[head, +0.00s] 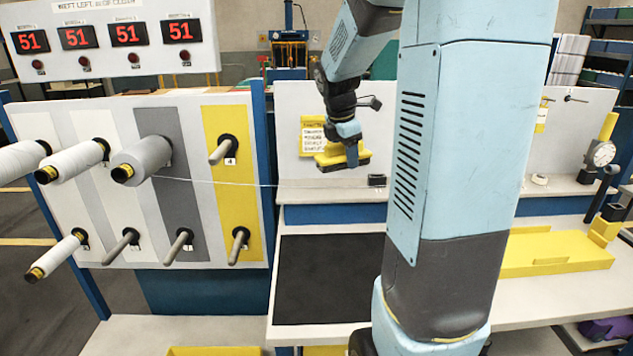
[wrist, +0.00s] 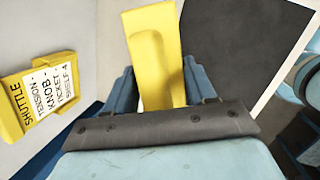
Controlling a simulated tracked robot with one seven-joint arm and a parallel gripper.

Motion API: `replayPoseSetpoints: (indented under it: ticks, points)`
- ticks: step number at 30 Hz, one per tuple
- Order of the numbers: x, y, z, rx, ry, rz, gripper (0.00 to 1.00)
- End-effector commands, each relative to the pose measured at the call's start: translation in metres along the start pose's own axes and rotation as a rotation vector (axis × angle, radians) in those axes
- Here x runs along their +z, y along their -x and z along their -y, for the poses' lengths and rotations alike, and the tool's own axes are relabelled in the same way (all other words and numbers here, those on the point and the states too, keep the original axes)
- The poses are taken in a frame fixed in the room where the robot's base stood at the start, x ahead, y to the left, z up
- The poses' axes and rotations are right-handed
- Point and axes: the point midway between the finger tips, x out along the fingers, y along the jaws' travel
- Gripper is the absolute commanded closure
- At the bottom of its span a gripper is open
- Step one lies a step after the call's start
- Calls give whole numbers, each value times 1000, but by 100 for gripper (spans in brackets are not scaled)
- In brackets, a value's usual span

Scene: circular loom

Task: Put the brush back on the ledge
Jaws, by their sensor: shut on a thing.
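The brush (head: 340,159) is yellow with a dark underside. It hangs in my gripper (head: 346,138) in front of the white back panel, and looks to be above the ledge (head: 310,196). In the wrist view, the brush's yellow body (wrist: 155,35) stands between the two blue fingers of my gripper (wrist: 162,85), which are shut on it. Its dark side is hidden there. The ledge has a pale top and a blue front. Whether the brush touches anything below cannot be told for sure.
A small black block (head: 376,181) sits on the ledge, with a white thread running to it from the grey spool (head: 150,157). A yellow-framed card (wrist: 40,95) is on the panel. A black mat (head: 325,280) and yellow tray (head: 555,252) lie on the bench.

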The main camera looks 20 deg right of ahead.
Motion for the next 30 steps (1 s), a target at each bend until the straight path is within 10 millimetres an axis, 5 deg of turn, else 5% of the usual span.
replayPoseSetpoints:
  ticks: [14, 21, 30]
  points:
    - [-18, -47, -77, -2, 1, -1, 74]
    - [-28, -86, -99, -3, -1, 0, 74]
    - [-32, -102, -110, 0, -3, 0, 74]
